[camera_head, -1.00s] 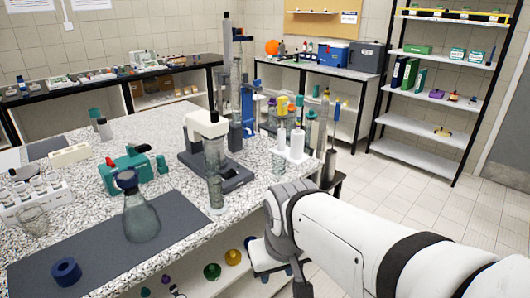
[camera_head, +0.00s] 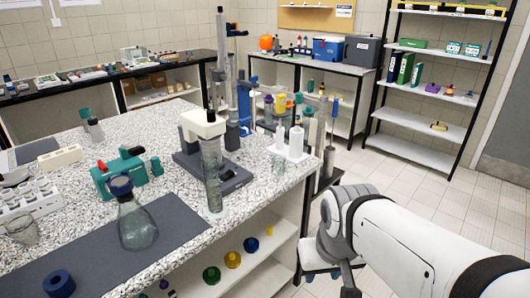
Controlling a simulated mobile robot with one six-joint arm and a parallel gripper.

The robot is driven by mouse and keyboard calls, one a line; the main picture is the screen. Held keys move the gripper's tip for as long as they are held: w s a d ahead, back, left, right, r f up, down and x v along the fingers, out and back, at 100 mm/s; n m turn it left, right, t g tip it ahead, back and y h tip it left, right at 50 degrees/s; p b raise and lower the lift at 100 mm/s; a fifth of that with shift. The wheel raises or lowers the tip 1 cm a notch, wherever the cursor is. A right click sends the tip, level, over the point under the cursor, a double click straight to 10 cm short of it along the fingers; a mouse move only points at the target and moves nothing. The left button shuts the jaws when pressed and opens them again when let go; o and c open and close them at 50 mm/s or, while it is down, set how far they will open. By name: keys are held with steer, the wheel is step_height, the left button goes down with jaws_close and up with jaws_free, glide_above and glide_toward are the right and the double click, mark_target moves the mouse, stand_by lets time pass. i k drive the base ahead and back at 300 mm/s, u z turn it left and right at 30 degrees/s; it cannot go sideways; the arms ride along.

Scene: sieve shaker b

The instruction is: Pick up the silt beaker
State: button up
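I cannot tell which vessel is the silt beaker; no label is readable. A small clear beaker (camera_head: 278,163) stands near the right edge of the speckled bench. Another clear glass vessel (camera_head: 22,230) stands at the left, in front of the white rack. A conical flask (camera_head: 138,226) with a blue stopper stands on the dark mat. A tall clear cylinder (camera_head: 213,182) stands at the grey-based device. My white arm reaches in from the lower right, beyond the bench's right side.
The speckled bench (camera_head: 180,233) has open shelves below with coloured round items (camera_head: 232,259). A blue ring (camera_head: 59,284) lies on the dark mat (camera_head: 90,264). A teal device (camera_head: 120,173) stands behind the mat. Tiled floor (camera_head: 400,165) is free to the right.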

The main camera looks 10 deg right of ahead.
mark_target(278, 165)
steer(key=u, duration=1.75)
steer(key=k, duration=0.85)
steer(key=z, duration=1.05)
steer(key=i, duration=1.5)
steer(key=z, duration=0.05)
